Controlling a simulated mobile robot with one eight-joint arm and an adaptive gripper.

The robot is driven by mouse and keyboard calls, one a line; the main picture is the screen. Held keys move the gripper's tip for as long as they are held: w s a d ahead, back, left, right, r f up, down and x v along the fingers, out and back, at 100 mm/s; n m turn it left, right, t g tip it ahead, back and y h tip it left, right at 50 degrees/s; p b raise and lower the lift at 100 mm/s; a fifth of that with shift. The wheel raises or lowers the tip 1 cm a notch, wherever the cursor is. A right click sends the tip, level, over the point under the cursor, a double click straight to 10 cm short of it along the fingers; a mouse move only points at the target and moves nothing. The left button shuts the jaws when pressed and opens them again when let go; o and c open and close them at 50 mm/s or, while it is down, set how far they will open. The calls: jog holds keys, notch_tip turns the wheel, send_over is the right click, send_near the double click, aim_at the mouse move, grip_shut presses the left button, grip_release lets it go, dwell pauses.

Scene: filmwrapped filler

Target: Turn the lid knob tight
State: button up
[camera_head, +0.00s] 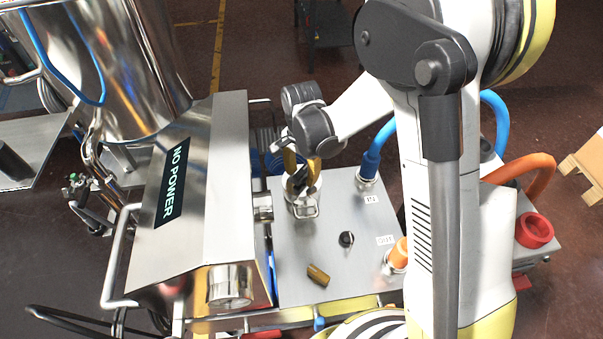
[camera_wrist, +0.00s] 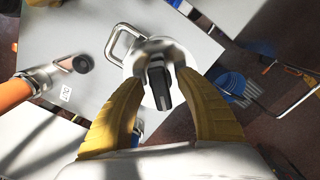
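The lid knob (camera_wrist: 158,82) is a black bar-shaped grip standing on a round steel lid (camera_wrist: 150,50). In the wrist view my gripper (camera_wrist: 160,82) has one yellow finger on each side of the knob. The fingers are open, and a gap shows between each fingertip and the knob. In the head view my gripper (camera_head: 301,166) points down over the small steel vessel (camera_head: 303,207), which has a loop handle (camera_head: 305,212) on its near side. There the fingers and wrist hide part of the lid and knob.
The vessel stands on a grey metal top (camera_head: 325,258). Blue (camera_head: 374,150) and orange (camera_head: 397,255) hose fittings stand to the right. A steel cabinet marked NO POWER (camera_head: 172,182) stands close on the left.

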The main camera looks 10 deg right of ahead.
aim_at(301, 172)
notch_tip(301, 172, up, 12)
dwell(0.6)
dwell(0.4)
jog(key=s+d+r+n+t, duration=0.3)
jog(key=s+d+r+n, duration=0.1)
jog(key=s, duration=0.4)
jog(key=s+d+r+n+t, duration=0.4)
jog(key=s+d+r+n, duration=0.1)
jog(key=s+d, duration=0.2)
jog(key=shift+s, duration=0.8)
